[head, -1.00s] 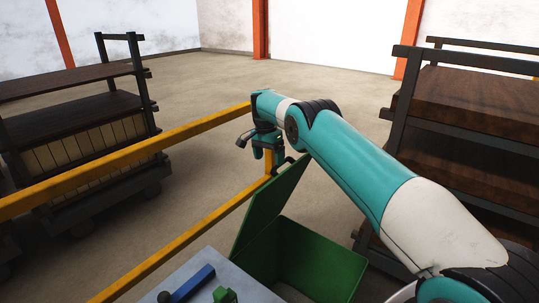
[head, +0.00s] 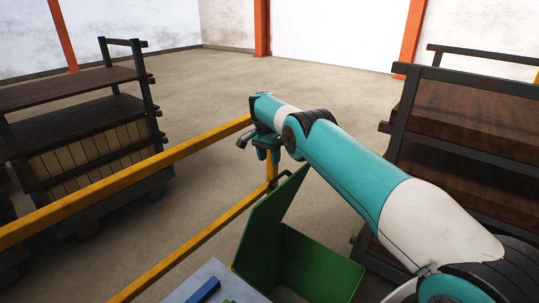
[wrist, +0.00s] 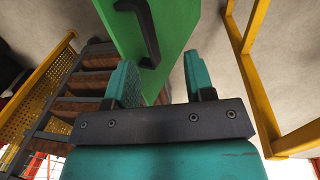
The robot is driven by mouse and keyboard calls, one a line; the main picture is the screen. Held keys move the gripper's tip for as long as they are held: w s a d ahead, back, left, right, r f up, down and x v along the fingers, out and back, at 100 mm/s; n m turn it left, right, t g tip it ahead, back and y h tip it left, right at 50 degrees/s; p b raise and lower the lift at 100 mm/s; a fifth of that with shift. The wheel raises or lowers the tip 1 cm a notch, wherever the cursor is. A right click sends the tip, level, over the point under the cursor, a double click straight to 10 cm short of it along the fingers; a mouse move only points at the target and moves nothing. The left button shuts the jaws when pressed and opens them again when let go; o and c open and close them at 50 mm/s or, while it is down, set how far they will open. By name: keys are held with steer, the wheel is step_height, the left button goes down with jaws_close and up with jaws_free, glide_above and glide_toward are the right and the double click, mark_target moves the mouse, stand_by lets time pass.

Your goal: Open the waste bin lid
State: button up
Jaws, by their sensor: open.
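The green waste bin (head: 322,262) stands at the bottom middle of the head view, its dark inside partly visible. Its green lid (head: 268,218) is raised and tilts up from the bin's left side. The lid also fills the top middle of the wrist view (wrist: 177,22), with its black bar handle (wrist: 150,35) in sight. My gripper (head: 267,155) is just above and left of the lid's top edge in the head view. In the wrist view, my gripper (wrist: 162,82) has its two teal fingers apart with nothing between them. The handle lies beyond the fingertips, apart from them.
A yellow railing (head: 130,172) runs left of the bin and behind my gripper. A grey table (head: 215,281) is at the bottom edge. Dark shelf carts stand at the left (head: 75,108) and right (head: 460,115). The floor behind is clear.

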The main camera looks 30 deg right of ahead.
steer(key=shift+w+a+r+p, duration=0.1)
steer(key=shift+r+p, duration=1.25)
steer(key=shift+p, duration=0.4)
steer(key=shift+w+a+r+p, duration=0.1)
steer(key=shift+r+p, duration=1.25)
steer(key=shift+p, duration=0.4)
